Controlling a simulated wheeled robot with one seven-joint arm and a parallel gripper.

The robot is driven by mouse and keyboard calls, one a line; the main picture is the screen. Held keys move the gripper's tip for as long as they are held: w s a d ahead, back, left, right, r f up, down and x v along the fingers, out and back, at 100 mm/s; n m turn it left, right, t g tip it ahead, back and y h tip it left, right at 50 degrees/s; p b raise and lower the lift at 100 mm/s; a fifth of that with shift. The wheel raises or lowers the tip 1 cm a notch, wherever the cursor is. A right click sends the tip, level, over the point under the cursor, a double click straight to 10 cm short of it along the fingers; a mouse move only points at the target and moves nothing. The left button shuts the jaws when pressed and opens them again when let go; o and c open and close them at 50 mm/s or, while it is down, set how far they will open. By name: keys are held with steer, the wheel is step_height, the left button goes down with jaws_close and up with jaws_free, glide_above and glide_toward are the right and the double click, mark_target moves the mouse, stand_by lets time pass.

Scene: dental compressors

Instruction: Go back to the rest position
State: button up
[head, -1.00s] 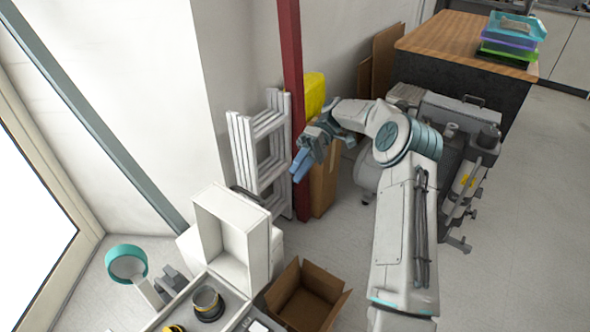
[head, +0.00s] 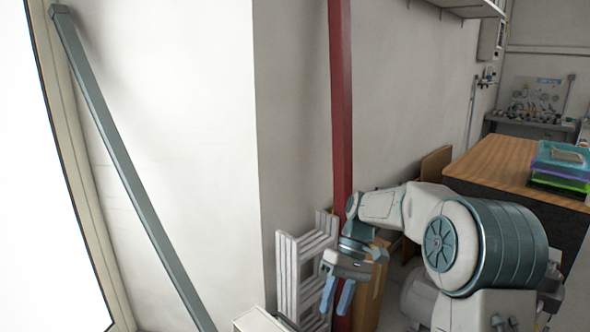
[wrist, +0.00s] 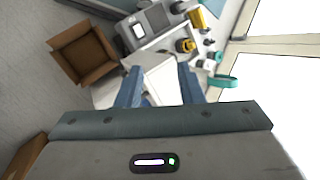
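My gripper (head: 337,298) is in the lower middle of the head view, pointing down, in front of a white ladder and a red post. Its two blue fingers are apart with nothing between them. In the wrist view my gripper (wrist: 160,88) also shows its fingers spread and empty, above a white box (wrist: 160,82) some way below. My arm is bent, with its large joint at the lower right of the head view.
The white ladder (head: 290,275) leans by the red post (head: 341,110). A wooden-topped counter (head: 500,165) with stacked trays (head: 560,165) stands at right. The wrist view shows an open cardboard box (wrist: 82,52) on the floor and a teal-rimmed container (wrist: 224,82).

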steer(key=s+d+r+m+t+h+p, duration=0.2)
steer(key=s+d+r+t+p, duration=0.1)
steer(key=s, duration=0.6)
steer(key=s+d+r+m+t+h+p, duration=0.2)
steer(key=s+r+t+p, duration=0.3)
steer(key=s, duration=0.5)
step_height(320, 180, up, 3)
steer(key=shift+d+f+m, duration=0.2)
steer(key=shift+d+m, duration=0.4)
steer(key=shift+m, duration=0.1)
